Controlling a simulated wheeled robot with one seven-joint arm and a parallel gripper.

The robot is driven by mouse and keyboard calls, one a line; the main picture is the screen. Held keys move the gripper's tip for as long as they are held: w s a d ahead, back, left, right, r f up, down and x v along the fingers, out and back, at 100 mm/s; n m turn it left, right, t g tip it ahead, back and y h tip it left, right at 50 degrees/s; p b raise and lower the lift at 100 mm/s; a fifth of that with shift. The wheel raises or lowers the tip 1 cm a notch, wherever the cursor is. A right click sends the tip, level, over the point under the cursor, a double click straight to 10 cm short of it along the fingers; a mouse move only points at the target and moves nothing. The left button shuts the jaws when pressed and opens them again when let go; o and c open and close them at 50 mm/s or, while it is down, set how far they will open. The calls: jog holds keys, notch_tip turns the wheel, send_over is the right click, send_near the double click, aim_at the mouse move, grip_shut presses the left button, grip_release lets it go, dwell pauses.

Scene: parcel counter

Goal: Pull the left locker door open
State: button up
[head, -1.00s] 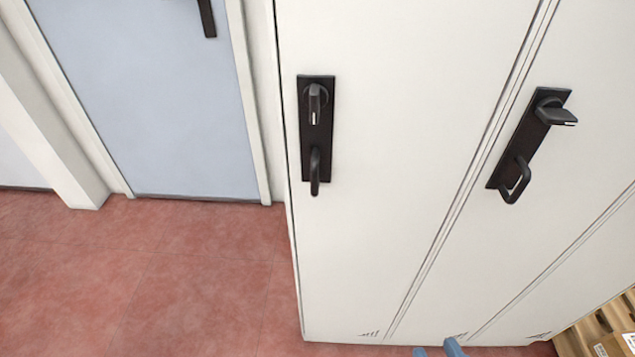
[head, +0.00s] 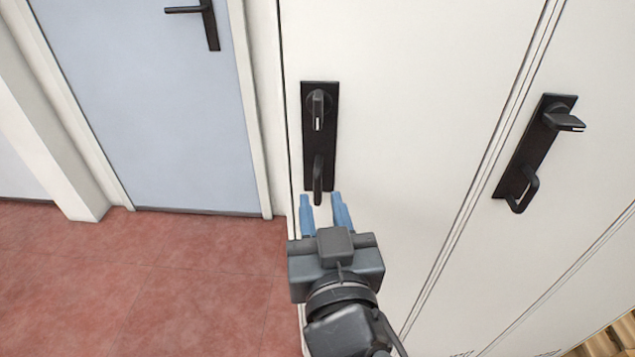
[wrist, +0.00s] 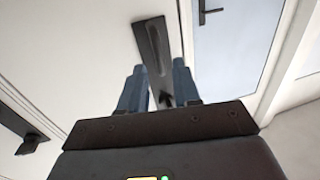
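The left locker door (head: 400,60) is white and shut flush with its frame. It carries a black handle plate (head: 311,140) with a turn knob (head: 318,107) at the top, pointing down, and a pull handle (head: 318,177) below. My gripper (head: 322,200) is open, its two blue fingers just below and in front of the pull handle, one to each side of it. In the wrist view the handle plate (wrist: 152,45) shows beyond and between the fingers (wrist: 160,85). I cannot tell whether the fingers touch the handle.
A second locker door to the right has its own black handle plate (head: 535,150), its knob turned sideways. A pale blue room door (head: 140,110) with a black lever stands at left. Red tiled floor (head: 190,270) is clear at left. Wooden slats (head: 610,340) show at bottom right.

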aim_at(318, 190)
jog(key=shift+w+a+p, duration=0.2)
jog(key=shift+w, duration=1.05)
jog(key=shift+w+a+p, duration=0.15)
jog(key=shift+w, duration=1.1)
grip_shut()
